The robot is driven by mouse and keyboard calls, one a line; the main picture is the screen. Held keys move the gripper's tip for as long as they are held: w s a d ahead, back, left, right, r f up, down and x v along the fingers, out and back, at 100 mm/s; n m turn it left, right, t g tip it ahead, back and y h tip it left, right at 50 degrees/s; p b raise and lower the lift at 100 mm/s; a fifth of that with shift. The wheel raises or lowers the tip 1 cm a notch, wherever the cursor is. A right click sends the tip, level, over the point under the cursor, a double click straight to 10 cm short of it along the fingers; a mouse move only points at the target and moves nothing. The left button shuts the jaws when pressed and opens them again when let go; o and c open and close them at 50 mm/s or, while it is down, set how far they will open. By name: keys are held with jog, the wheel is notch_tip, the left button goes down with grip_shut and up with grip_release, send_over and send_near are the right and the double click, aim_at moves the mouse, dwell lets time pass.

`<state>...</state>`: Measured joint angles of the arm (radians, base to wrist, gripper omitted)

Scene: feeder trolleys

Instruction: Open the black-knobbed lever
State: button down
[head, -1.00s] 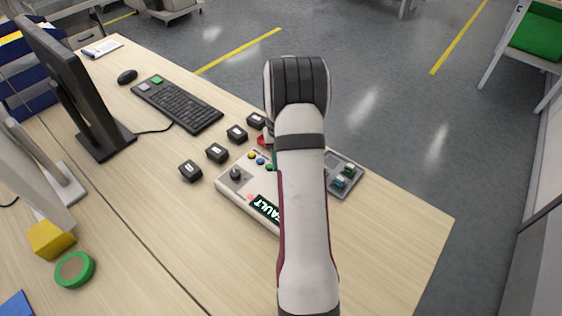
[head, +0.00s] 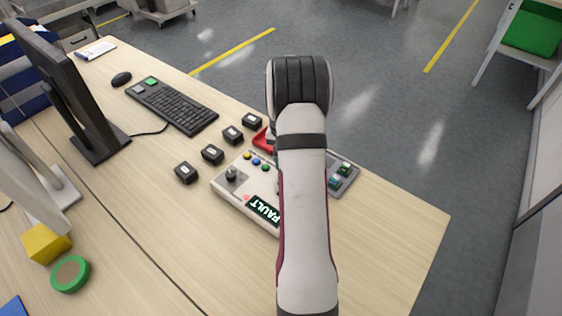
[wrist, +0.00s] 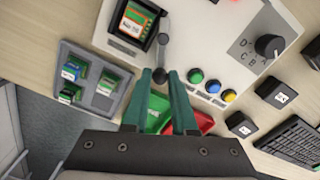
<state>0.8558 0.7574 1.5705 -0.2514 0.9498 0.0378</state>
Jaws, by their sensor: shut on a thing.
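The lever (wrist: 164,56) is a thin grey arm beside a dark-framed slot on the light control box (wrist: 210,30) in the wrist view. It has a dark round end at its top and runs down between my fingertips. My gripper (wrist: 160,76) has two green fingers, shut on the lever's lower end, where the dark knob is partly hidden. In the head view my own arm covers the gripper and lever. The control box (head: 222,190) there shows a lit FAULT display (head: 264,209).
A grey tray (wrist: 92,97) with green parts lies beside the box. Several black blocks (head: 212,154) and a keyboard (head: 172,106) lie on the table. The front-right tabletop is clear.

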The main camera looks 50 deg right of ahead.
jog(key=shift+s+d+m, duration=0.1)
jog(key=shift+s+m, duration=0.05)
jog(key=shift+m, duration=0.35)
jog(key=c, duration=0.7)
grip_release()
notch_tip(320, 180, up, 16)
jog(key=shift+f, duration=0.1)
